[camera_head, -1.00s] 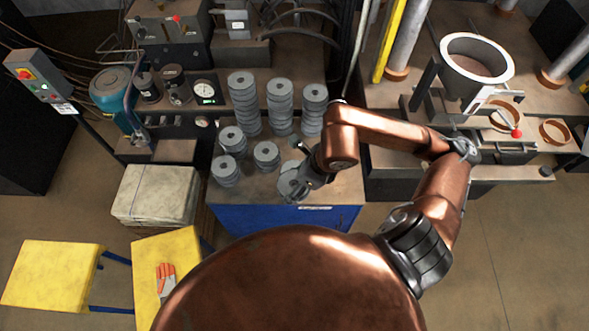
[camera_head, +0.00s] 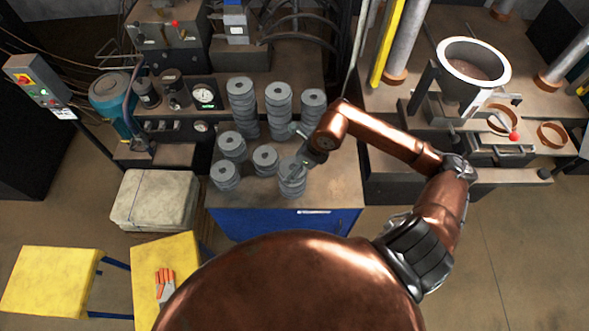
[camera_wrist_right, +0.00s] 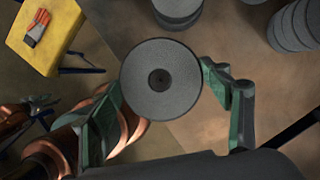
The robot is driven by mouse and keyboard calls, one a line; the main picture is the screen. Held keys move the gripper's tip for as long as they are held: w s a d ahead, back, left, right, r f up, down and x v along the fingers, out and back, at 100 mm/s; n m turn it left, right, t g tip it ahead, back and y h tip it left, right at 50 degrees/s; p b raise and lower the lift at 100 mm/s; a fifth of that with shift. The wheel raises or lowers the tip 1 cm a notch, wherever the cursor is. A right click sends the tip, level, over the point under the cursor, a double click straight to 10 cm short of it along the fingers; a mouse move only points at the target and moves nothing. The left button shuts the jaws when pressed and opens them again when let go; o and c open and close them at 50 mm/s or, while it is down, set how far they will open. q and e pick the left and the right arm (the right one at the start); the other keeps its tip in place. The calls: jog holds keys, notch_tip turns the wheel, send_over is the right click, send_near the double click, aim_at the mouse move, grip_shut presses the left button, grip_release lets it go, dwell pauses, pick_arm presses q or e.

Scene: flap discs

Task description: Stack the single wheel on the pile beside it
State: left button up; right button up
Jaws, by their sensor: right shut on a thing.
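The grey wheel (camera_wrist_right: 160,98) shows from above in the right wrist view, a round disc with a dark centre hole. My right gripper (camera_wrist_right: 160,76) has a finger on each side of it and is shut on it. In the head view the right gripper (camera_head: 299,166) is at the top of the front right pile (camera_head: 292,187) of grey wheels, near the table's front edge. The held wheel appears in line with this pile; I cannot tell whether it touches the wheels below. My left gripper is not in view.
Short piles (camera_head: 264,160) and (camera_head: 224,176) stand to the left on the brown tabletop (camera_head: 338,185). Tall piles (camera_head: 241,105) stand behind, near gauges (camera_head: 204,95). The tabletop right of the front right pile is bare. A yellow platform (camera_head: 165,260) holds a glove (camera_head: 165,284).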

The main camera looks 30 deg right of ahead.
jog(key=shift+w+d+f, duration=0.1)
jog(key=shift+w+f, duration=0.15)
jog(key=shift+f, duration=0.05)
notch_tip(320, 180, down, 2)
jog(key=shift+f+p, duration=0.15)
jog(key=shift+p, duration=0.55)
jog(key=shift+f, duration=0.35)
jog(key=shift+f, duration=0.1)
jog(key=shift+f, duration=0.1)
jog(key=o, duration=1.6)
jog(key=shift+o, duration=0.2)
jog(key=b+v, duration=0.1)
jog(key=v, duration=1.1)
jog(key=shift+r+b, duration=0.2)
jog(key=shift+b, duration=0.15)
